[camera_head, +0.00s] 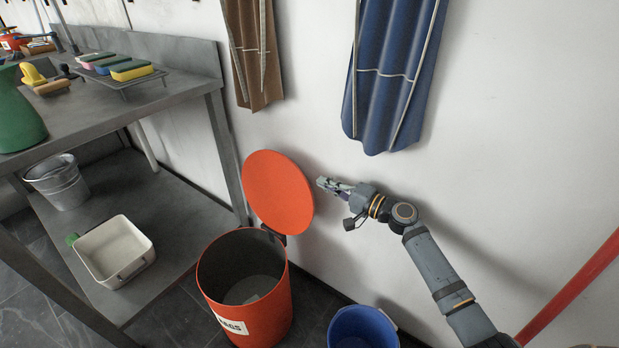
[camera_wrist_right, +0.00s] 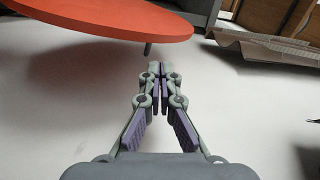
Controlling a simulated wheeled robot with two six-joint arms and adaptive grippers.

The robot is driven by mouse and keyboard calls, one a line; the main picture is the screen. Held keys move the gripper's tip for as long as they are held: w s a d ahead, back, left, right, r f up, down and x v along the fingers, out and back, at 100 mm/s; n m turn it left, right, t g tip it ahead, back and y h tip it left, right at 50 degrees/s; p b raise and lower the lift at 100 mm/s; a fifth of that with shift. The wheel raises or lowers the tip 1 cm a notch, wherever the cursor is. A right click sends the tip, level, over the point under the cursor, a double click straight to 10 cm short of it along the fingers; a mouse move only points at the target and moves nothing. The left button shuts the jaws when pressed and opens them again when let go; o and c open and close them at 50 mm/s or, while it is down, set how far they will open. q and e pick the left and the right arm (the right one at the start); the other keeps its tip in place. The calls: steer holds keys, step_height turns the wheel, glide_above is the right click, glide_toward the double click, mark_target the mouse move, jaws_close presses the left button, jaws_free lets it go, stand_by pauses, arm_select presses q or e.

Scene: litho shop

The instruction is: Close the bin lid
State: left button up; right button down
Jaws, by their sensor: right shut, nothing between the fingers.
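The orange-red bin (camera_head: 268,318) stands on the floor by the wall, with a white label on its front. Its round lid (camera_head: 278,192) is open, tipped up and back toward the wall on a hinge at the rim. My right gripper (camera_head: 322,183) is just right of the lid's edge, between the lid and the wall side, shut and empty. In the right wrist view the shut fingertips (camera_wrist_right: 160,70) point forward, and the lid (camera_wrist_right: 100,18) spans the upper left, apart from the fingers. My left gripper is not in view.
A blue bucket (camera_head: 362,330) stands right of the bin. A grey metal bench (camera_head: 180,98) with a lower shelf is at the left. Brown (camera_head: 253,50) and blue (camera_head: 388,80) aprons hang on the wall above. A red pole (camera_head: 572,292) slants at the right.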

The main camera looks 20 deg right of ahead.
steer(key=x, duration=0.6)
steer(key=shift+s+a, duration=0.1)
